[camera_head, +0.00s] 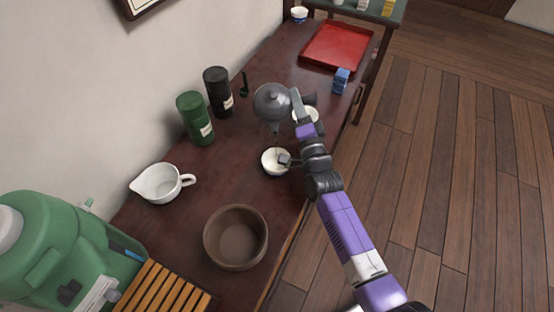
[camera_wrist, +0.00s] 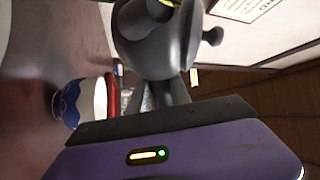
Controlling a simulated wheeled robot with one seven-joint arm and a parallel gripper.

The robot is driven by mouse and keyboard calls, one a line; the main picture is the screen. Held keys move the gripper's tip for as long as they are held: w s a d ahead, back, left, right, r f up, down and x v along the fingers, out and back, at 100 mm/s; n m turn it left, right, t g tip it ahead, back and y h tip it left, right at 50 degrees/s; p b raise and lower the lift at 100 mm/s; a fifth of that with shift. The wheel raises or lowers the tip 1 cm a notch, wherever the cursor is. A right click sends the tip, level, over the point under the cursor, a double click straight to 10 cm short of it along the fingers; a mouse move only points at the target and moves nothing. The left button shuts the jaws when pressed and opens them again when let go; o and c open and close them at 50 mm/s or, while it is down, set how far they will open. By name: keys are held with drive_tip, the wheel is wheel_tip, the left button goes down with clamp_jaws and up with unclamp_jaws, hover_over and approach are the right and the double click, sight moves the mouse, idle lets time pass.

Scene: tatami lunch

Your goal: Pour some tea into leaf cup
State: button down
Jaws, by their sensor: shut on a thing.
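A grey teapot (camera_head: 271,101) is held above the table, its spout pointing down toward the front. My gripper (camera_head: 297,103) is shut on the teapot at its right side; the grip is partly hidden by my arm. The teapot also fills the upper middle of the wrist view (camera_wrist: 158,45). A white cup (camera_head: 269,163) stands below the spout, with a small grey thing at its right edge. A thin dark line shows between spout and cup; I cannot tell whether it is tea. Another white cup (camera_head: 313,114) is partly behind my arm. I cannot make out a leaf mark on either.
A green canister (camera_head: 194,118) and black canister (camera_head: 217,92) stand along the wall. A white pitcher (camera_head: 160,184), brown bowl (camera_head: 235,238) and green dispenser (camera_head: 45,245) are nearer. A red tray (camera_head: 337,46) and blue object (camera_head: 341,80) lie beyond. A blue-patterned cup (camera_wrist: 69,104) shows in the wrist view.

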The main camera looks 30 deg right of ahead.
drive_tip(key=shift+s+a+r+t, duration=0.15)
drive_tip(key=shift+s+r+t, duration=0.15)
drive_tip(key=shift+r, duration=0.2)
drive_tip(key=shift+s+a+r+b, duration=0.1)
drive_tip(key=shift+s+r+b, duration=0.05)
drive_tip(key=shift+r+b, duration=0.3)
drive_tip(key=shift+r+t, duration=0.35)
drive_tip(key=shift+t, duration=0.15)
idle(0.6)
